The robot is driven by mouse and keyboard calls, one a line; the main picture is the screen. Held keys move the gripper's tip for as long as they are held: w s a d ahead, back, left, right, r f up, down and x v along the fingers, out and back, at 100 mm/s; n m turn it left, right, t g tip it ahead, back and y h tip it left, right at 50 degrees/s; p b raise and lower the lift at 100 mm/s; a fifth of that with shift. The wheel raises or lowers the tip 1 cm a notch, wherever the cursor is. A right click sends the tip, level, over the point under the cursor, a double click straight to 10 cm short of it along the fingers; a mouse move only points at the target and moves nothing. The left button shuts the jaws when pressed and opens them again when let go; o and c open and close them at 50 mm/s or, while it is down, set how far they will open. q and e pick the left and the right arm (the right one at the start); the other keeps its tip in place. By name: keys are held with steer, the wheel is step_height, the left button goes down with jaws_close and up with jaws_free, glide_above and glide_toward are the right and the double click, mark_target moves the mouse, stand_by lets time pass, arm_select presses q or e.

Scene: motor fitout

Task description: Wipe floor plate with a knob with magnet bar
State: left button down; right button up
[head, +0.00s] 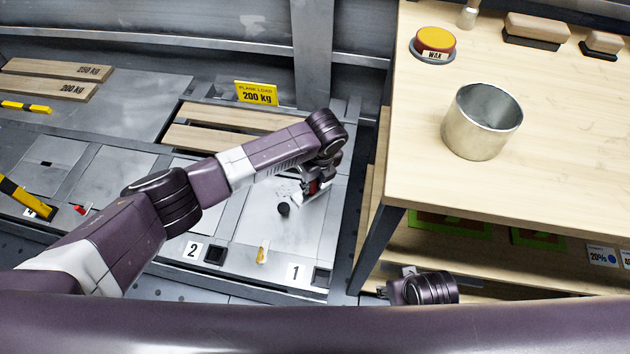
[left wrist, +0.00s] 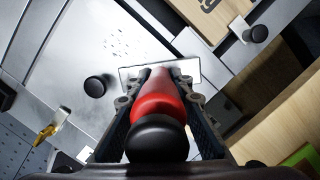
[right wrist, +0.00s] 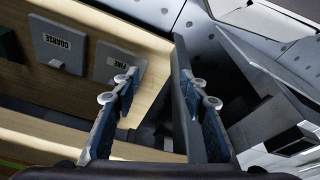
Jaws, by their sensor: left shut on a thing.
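The floor plate (head: 262,222) is a grey metal panel with a black knob (head: 283,209). The plate (left wrist: 75,60) and knob (left wrist: 97,85) also show in the left wrist view, with small dark specks on the plate above the knob. My left gripper (head: 311,190) is shut on the red handle of the magnet bar (left wrist: 158,100), which has a black end cap. The bar's flat pale foot is over the plate, right of the knob; I cannot tell whether it touches. My right gripper (right wrist: 160,90) is open and empty beside the bench's lower shelf.
A wooden bench (head: 560,180) stands at right with a metal cup (head: 481,125) and a wax tin (head: 433,44). Its leg (head: 378,245) is close to the plate's right side. A yellow 200 kg sign (head: 256,93) stands behind. A yellow item (head: 262,252) lies near label 1.

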arm_select(q)
steer(key=shift+w+a+p, duration=0.15)
steer(key=shift+a+p, duration=0.3)
steer(key=shift+a, duration=0.35)
steer(key=shift+w+a+p, duration=0.15)
steer(key=shift+a+p, duration=0.25)
steer(key=shift+a, duration=0.35)
steer(key=shift+w+a+p, duration=0.1)
steer(key=shift+a+p, duration=0.2)
steer(key=shift+a, duration=0.3)
steer(key=shift+w+a+p, duration=0.15)
steer(key=shift+a+p, duration=0.1)
steer(key=shift+a, duration=0.45)
steer(key=shift+w+a+p, duration=0.1)
steer(key=shift+a+p, duration=0.15)
steer(key=shift+a, duration=0.4)
steer(key=shift+w+a+p, duration=0.2)
steer(key=shift+a+p, duration=0.15)
steer(key=shift+a, duration=0.6)
steer(key=shift+w+a+p, duration=0.2)
steer(key=shift+a+p, duration=0.15)
steer(key=shift+a, duration=0.55)
arm_select(e)
steer(key=s+d+f+g, duration=0.1)
steer(key=s+f, duration=0.7)
steer(key=f, duration=0.6)
steer(key=shift+s, duration=0.35)
steer(key=shift+d, duration=0.1)
